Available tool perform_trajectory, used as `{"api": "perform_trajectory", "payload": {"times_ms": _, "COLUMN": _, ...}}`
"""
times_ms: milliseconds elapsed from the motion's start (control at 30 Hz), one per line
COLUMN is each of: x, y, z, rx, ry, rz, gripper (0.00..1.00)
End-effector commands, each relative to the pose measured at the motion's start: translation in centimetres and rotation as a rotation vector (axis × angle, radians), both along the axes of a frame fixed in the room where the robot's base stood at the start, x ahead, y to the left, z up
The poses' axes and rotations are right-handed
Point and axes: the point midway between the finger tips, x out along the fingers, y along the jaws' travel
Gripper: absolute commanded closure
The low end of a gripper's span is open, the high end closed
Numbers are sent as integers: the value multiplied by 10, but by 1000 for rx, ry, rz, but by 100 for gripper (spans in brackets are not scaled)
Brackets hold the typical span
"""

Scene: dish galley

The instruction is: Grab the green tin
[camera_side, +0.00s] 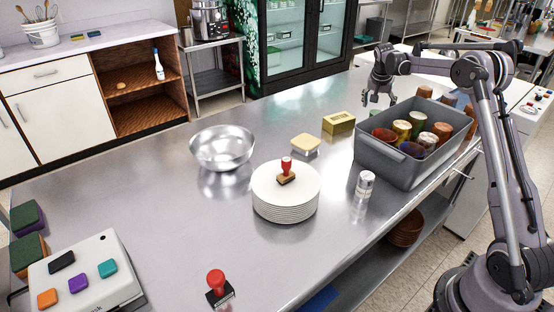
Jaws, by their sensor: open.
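A grey bin (385,168) stands on the steel counter at the right and holds several tins. A green tin (417,121) stands in the bin's far part, beside a yellowish-green tin (402,128); its lower part is hidden by the bin and other tins. My gripper (377,100) is open and empty, pointing down over the counter beyond the bin's far left corner, apart from the tins.
Red, blue and brown tins crowd the bin.

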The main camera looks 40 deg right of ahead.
Motion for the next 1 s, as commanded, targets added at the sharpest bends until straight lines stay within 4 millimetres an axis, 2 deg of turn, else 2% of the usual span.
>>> {"api": "perform_trajectory", "payload": {"times_ms": 400, "x": 8, "y": -19, "z": -43, "rx": -1, "ry": -1, "rz": 0, "gripper": 25}}
{"api": "perform_trajectory", "payload": {"times_ms": 700, "x": 9, "y": -21, "z": -46, "rx": 0, "ry": -1, "rz": 0, "gripper": 25}}
{"api": "perform_trajectory", "payload": {"times_ms": 900, "x": 9, "y": -21, "z": -46, "rx": 0, "ry": 0, "rz": 1, "gripper": 83}}
{"api": "perform_trajectory", "payload": {"times_ms": 933, "x": 9, "y": -21, "z": -46, "rx": 0, "ry": 0, "rz": 1, "gripper": 89}}
{"api": "perform_trajectory", "payload": {"times_ms": 1000, "x": 9, "y": -21, "z": -46, "rx": 0, "ry": 0, "rz": 1, "gripper": 88}}
